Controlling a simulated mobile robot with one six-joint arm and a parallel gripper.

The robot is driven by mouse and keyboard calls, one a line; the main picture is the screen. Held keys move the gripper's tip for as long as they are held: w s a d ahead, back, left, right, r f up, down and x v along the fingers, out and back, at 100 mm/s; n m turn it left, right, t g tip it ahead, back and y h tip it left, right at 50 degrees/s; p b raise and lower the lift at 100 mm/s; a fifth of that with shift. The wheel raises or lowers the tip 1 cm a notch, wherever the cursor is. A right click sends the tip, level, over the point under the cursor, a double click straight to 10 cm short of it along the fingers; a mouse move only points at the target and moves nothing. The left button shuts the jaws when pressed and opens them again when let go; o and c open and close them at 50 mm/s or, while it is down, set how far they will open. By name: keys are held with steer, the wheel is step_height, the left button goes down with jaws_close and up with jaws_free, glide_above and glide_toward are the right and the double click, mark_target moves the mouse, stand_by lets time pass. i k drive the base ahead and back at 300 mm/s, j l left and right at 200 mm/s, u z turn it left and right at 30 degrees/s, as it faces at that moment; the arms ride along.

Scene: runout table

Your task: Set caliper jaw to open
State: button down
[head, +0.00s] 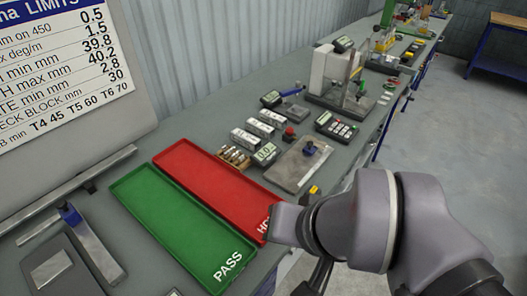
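I cannot surely pick out the caliper or its jaw at this size. A small device with a lit display (266,153) lies by the far end of the red tray. Another dark device with a display (271,98) and a grey bar beside it lies further back on the bench. The jaw setting of either cannot be read. My arm shows at the lower right, over the bench's front edge. Dark parts below its grey links may belong to my gripper, but its fingertips cannot be made out.
A green PASS tray (222,270) and a red tray (195,160) lie side by side. A grey plate with a blue knob (309,149), a calculator-like keypad (336,127) and white boxes (259,128) stand beyond. A limits board (60,60) is at upper left.

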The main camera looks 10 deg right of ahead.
mark_target(311, 147)
steer(key=i+l, duration=0.45)
steer(key=l, duration=0.25)
steer(key=i+l, duration=0.25)
steer(key=l+u, duration=0.05)
steer(key=l, duration=0.05)
